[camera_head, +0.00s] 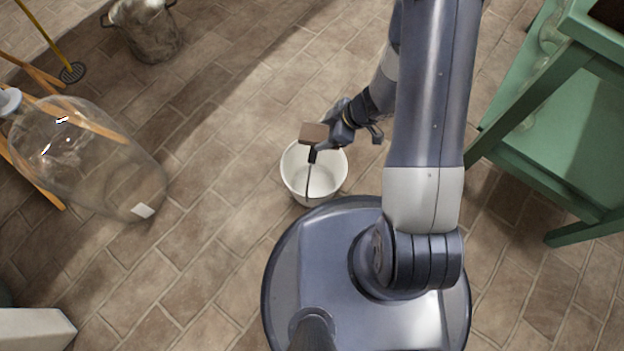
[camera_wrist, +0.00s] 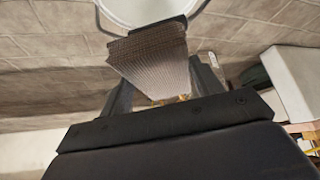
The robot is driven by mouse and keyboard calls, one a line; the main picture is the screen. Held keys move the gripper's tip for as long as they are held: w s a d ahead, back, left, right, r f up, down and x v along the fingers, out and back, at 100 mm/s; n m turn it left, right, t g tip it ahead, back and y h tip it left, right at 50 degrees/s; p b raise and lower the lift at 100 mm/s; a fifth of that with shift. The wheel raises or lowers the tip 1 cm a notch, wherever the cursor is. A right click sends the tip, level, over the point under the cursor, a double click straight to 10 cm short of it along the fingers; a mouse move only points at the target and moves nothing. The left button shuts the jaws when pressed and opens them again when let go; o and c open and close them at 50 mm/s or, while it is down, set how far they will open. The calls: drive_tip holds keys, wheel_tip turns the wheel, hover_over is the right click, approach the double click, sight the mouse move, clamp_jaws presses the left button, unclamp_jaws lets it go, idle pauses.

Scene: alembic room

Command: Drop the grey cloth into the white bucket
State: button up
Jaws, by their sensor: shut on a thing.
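The white bucket (camera_head: 300,182) stands upright on the tiled floor, just beyond my round base, with its thin handle hanging at the near side. My gripper (camera_head: 318,150) is over the bucket's far rim, shut on the grey cloth (camera_head: 314,132). The cloth looks like a small flat brownish-grey piece in the head view. In the wrist view the cloth (camera_wrist: 152,62) is a ribbed, folded piece between the fingers, and the bucket (camera_wrist: 146,10) shows behind it at the top. The cloth hides part of the bucket's opening. Whether cloth and bucket touch, I cannot tell.
A large glass bottle (camera_head: 85,155) lies at the left beside a wooden stand. A metal pail (camera_head: 146,30) stands at the upper left. Green furniture (camera_head: 560,130) is at the right. A white block (camera_head: 35,330) is at the lower left. Floor left of the bucket is clear.

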drive_tip(key=shift+f+b, duration=0.3)
drive_tip(key=shift+f, duration=0.2)
drive_tip(key=o, duration=1.2)
drive_tip(key=shift+r, duration=0.15)
drive_tip(key=p+v, duration=0.7)
drive_tip(key=v, duration=0.3)
drive_tip(key=shift+d+r, duration=0.2)
drive_tip(key=shift+r, duration=0.05)
